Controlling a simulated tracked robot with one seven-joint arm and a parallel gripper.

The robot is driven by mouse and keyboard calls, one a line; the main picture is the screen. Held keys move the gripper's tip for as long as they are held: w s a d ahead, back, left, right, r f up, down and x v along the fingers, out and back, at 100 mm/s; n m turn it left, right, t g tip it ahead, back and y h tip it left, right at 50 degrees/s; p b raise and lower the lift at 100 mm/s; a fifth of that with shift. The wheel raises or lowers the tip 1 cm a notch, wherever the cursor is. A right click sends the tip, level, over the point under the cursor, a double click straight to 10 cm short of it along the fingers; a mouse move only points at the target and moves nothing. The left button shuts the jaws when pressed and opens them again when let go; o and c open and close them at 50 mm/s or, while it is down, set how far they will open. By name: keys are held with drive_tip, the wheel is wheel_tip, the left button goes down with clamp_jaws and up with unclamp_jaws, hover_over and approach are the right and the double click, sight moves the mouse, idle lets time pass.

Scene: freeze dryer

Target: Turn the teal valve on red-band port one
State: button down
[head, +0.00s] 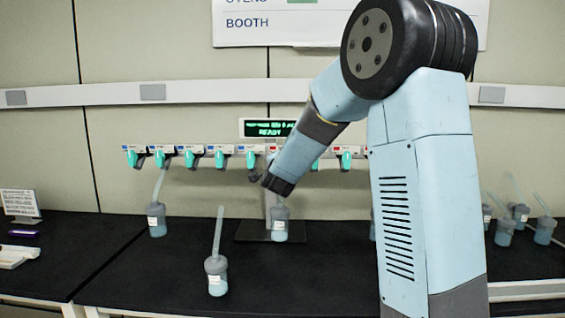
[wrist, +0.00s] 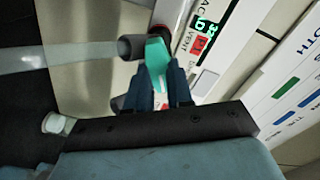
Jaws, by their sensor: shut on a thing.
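A teal valve (wrist: 156,56) shows in the wrist view on a dark port stub, beside a small red label (wrist: 202,46). My gripper (wrist: 165,82) is shut on this valve, its two dark blue fingers on either side of the handle. In the head view my gripper (head: 262,180) is at the middle of the white manifold (head: 235,149), just below the display. My arm hides the valve it holds there. Other teal valves (head: 220,159) hang along the manifold to the left and right of my gripper.
A flask (head: 280,226) stands just below my gripper. Another flask (head: 157,221) is on the left under the manifold, and one (head: 216,277) stands at the front. Several flasks (head: 504,232) are on the right. The display (head: 267,129) reads READY.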

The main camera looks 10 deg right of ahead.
drive_tip(key=shift+d+f, duration=0.1)
drive_tip(key=shift+f, duration=0.05)
drive_tip(key=c, duration=1)
unclamp_jaws()
drive_tip(key=shift+s, duration=0.1)
drive_tip(key=v, duration=1.3)
drive_tip(key=shift+s, duration=0.3)
